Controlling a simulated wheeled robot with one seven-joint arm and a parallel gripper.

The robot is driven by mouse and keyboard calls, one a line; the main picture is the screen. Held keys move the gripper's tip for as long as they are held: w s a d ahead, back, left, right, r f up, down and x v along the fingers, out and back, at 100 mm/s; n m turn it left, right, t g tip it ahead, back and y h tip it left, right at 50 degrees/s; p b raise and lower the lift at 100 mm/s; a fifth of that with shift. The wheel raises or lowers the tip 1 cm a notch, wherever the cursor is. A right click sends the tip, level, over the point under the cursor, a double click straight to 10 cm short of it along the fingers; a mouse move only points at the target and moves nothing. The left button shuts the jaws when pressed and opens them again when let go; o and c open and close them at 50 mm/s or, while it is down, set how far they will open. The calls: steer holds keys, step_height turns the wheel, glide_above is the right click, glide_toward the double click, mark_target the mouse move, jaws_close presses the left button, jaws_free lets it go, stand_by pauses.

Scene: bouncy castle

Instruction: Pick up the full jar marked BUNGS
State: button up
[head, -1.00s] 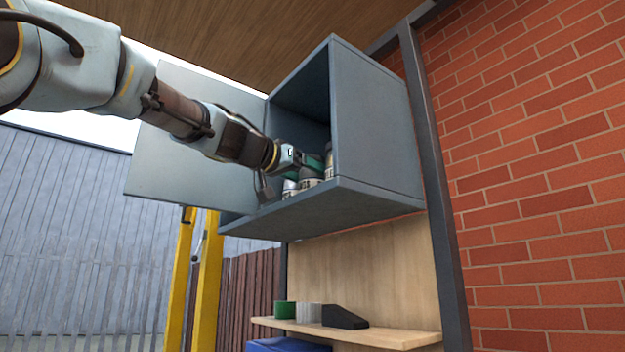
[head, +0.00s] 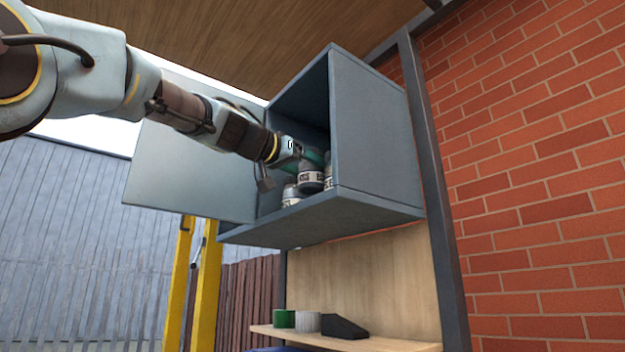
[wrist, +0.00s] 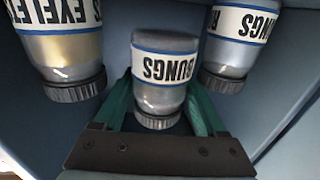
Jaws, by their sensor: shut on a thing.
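A jar labelled BUNGS (wrist: 165,70) is between the green fingers of my gripper (wrist: 158,98) in the wrist view, its lettering upside down in the picture. My gripper is shut on it. In the head view my gripper (head: 313,156) holds this jar (head: 311,178) inside the open wall cabinet, and it looks raised above the cabinet floor. A second jar with BUNGS on its label (wrist: 240,40) stands to the right in the wrist view. How full the held jar is cannot be told clearly.
A jar marked EYELET (wrist: 68,45), with yellowish contents, is on the left in the wrist view. The cabinet (head: 375,140) has a side wall close to the right, and its door (head: 185,170) hangs open at left. A shelf (head: 385,344) with several small things is below.

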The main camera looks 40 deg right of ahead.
step_height(320, 180, up, 14)
steer(key=p, duration=0.5)
steer(key=shift+r, duration=0.2)
